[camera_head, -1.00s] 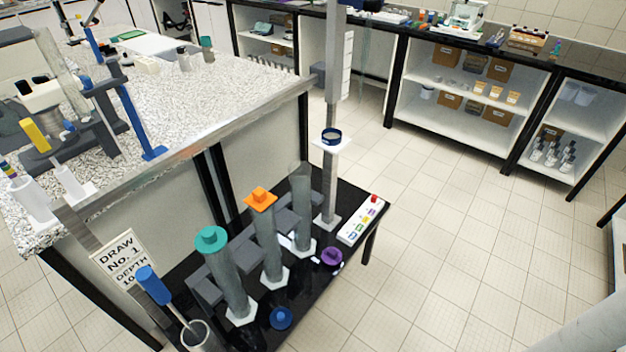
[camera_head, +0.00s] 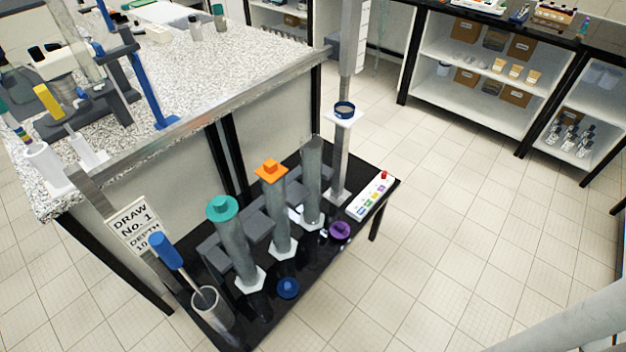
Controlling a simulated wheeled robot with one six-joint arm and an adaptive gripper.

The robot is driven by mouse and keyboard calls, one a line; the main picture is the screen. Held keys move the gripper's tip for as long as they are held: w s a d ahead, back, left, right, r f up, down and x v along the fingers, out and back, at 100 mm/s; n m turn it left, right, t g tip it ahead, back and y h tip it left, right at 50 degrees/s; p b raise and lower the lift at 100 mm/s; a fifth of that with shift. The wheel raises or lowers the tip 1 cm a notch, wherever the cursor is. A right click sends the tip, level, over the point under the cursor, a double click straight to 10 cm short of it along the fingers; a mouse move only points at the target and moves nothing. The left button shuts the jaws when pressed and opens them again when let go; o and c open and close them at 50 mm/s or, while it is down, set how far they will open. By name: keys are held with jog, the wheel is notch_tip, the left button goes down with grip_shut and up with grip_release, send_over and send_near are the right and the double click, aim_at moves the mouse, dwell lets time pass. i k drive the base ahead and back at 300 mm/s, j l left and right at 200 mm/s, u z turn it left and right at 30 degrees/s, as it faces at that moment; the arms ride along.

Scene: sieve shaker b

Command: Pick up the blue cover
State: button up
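The blue cover (camera_head: 288,288) lies on the black low table (camera_head: 262,318), near its front edge. It is a small round dark-blue piece with a raised middle. It sits in front of the grey cylinders with the teal cover (camera_head: 222,208) and the orange cover (camera_head: 271,168) on top. A purple cover (camera_head: 340,231) lies on the same table, further back to the right. My gripper is not in view. A pale piece at the lower right corner looks like part of my arm.
An uncovered cylinder (camera_head: 313,185) stands right of the orange-topped one. A grey cup (camera_head: 209,308) with a blue-handled tool stands at the table's left. A post with a white shelf (camera_head: 344,117) and a button panel (camera_head: 370,196) are at the right. Open tiled floor (camera_head: 450,230) lies right of the table.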

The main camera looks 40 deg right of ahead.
aim_at(288, 288)
jog(key=i+j, duration=0.15)
jog(key=j, duration=0.15)
jog(key=i+j, duration=0.2)
jog(key=j, duration=0.15)
jog(key=i+j+z, duration=0.1)
jog(key=j, duration=0.2)
jog(key=i+j, duration=0.2)
jog(key=j, duration=0.15)
jog(key=i+j, duration=0.15)
jog(key=j, duration=0.2)
